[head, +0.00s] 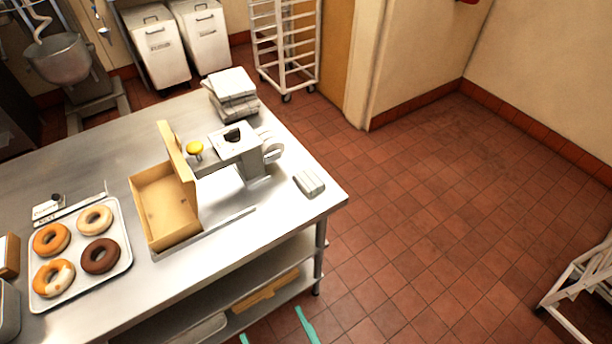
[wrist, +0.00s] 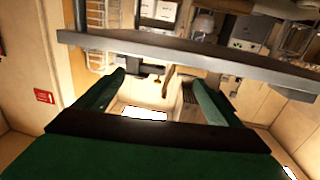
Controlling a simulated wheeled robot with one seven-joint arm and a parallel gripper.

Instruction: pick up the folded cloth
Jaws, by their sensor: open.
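The folded cloth (head: 309,182) is a small pale grey-white bundle lying flat on the steel table (head: 100,133), near its right corner. My gripper (head: 271,321) shows at the bottom of the head view as two teal fingertips, in front of the table and apart from the cloth. In the wrist view my gripper (wrist: 158,80) has its two green fingers spread wide with nothing held between them. I cannot make out the cloth in the wrist view.
A machine (head: 240,147) with an open tan box (head: 163,205) stands left of the cloth. A tray (head: 125,262) of doughnuts is farther left. A white stack (head: 232,88) lies behind. Lower shelves sit under the tabletop.

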